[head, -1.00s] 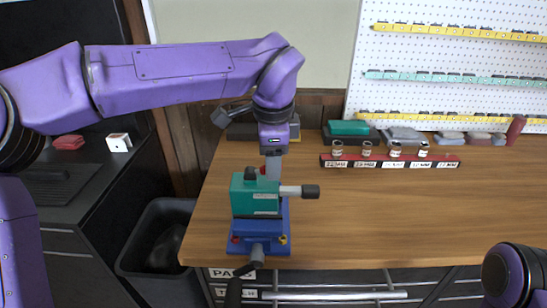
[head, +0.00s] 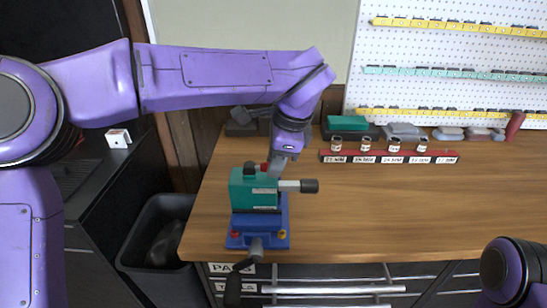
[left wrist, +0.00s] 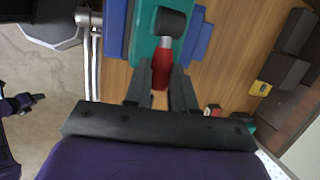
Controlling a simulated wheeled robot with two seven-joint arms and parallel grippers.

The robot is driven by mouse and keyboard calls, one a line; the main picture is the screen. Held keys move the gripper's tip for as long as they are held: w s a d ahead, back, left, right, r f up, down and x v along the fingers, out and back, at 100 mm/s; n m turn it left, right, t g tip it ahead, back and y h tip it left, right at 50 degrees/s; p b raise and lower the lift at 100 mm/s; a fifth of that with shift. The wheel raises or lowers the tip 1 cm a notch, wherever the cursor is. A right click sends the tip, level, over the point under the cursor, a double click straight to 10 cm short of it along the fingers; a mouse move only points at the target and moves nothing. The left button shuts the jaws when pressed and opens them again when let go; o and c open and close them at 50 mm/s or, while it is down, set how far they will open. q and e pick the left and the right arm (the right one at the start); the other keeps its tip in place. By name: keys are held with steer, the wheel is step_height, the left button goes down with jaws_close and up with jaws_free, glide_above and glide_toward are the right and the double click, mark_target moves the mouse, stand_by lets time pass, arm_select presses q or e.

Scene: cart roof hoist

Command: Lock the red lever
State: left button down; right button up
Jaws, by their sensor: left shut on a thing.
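A teal vise-like block (head: 252,189) on a blue base (head: 262,230) stands at the table's front left, with a grey, black-tipped bar (head: 308,186) out to its right. The red lever shows in the left wrist view (left wrist: 163,68) beside the teal body, pointing between my fingers. In the head view only a small red part (head: 264,167) shows behind the block. My left gripper (left wrist: 163,87) is shut on the red lever; in the head view its tip is partly hidden behind the block. A small purple part with dark prongs, seemingly my right gripper (left wrist: 34,99), shows far off, jaws unclear.
A red rack (head: 388,157) with several small jars stands behind on the wooden table (head: 400,215). A dark bin (head: 160,240) stands on the floor at left. A black-handled crank (head: 235,285) hangs past the front edge. The table's right part is clear.

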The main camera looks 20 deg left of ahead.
arm_select(q)
steer(key=shift+s+f, duration=0.1)
steer(key=shift+f, duration=0.1)
steer(key=c, duration=0.9)
jaws_free()
steer(key=v, duration=1)
steer(key=shift+w+d+r+b, duration=0.1)
steer(key=shift+w+r+b, duration=0.1)
steer(key=shift+r+b, duration=0.15)
steer(key=shift+f, duration=0.1)
